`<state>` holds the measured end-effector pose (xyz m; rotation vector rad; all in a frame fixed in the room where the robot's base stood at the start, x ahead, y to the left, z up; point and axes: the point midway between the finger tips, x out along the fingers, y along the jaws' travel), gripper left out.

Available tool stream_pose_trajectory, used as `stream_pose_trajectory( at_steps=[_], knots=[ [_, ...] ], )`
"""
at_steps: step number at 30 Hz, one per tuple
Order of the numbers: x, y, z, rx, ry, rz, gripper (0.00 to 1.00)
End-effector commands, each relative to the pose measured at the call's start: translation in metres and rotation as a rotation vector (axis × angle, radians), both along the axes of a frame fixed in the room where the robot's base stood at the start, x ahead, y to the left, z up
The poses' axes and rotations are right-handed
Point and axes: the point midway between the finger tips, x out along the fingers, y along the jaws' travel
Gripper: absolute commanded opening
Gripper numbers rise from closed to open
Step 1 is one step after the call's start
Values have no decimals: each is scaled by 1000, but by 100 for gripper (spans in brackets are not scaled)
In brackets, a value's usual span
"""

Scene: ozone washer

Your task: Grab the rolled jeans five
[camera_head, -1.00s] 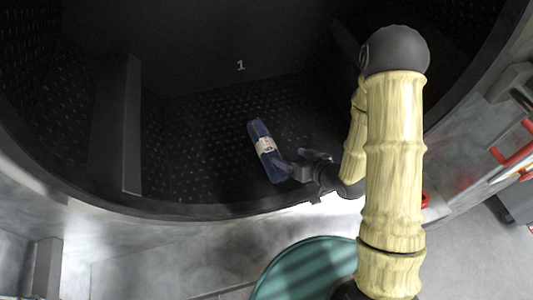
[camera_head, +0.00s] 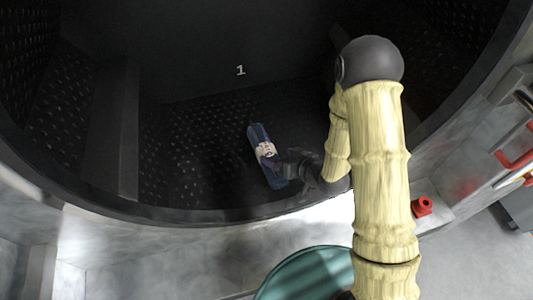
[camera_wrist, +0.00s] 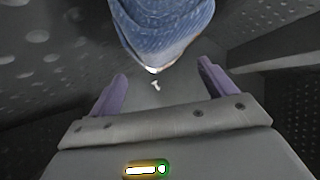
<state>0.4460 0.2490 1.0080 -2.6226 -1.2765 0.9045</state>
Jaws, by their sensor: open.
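The rolled jeans (camera_head: 257,135) are a dark blue roll with a pale label band around the middle. They lie on the perforated floor of the dark washer drum. In the wrist view one end of the blue denim roll (camera_wrist: 165,28) shows at the top, just beyond the fingertips. My gripper (camera_head: 283,170) is at the near right end of the roll in the head view. Its two purple fingers (camera_wrist: 162,72) are spread apart in the wrist view, with nothing between them. The near end of the roll is partly hidden by my gripper in the head view.
The drum (camera_head: 205,165) has dark perforated walls and a raised rib (camera_head: 115,130) left of the jeans. Its front rim (camera_head: 180,218) curves below my arm. A green round container (camera_head: 300,272) stands outside in front. Red fittings (camera_head: 422,206) are at right.

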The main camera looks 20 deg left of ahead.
Motion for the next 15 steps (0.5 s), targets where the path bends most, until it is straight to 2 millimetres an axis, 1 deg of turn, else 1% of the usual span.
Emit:
stream_pose_trajectory(
  at_steps=[5,9,15],
  knots=[
    [10,18,-4,-1,0,5,83],
    [19,32,-14,-1,0,4,83],
    [24,36,-20,0,0,0,83]
  ],
)
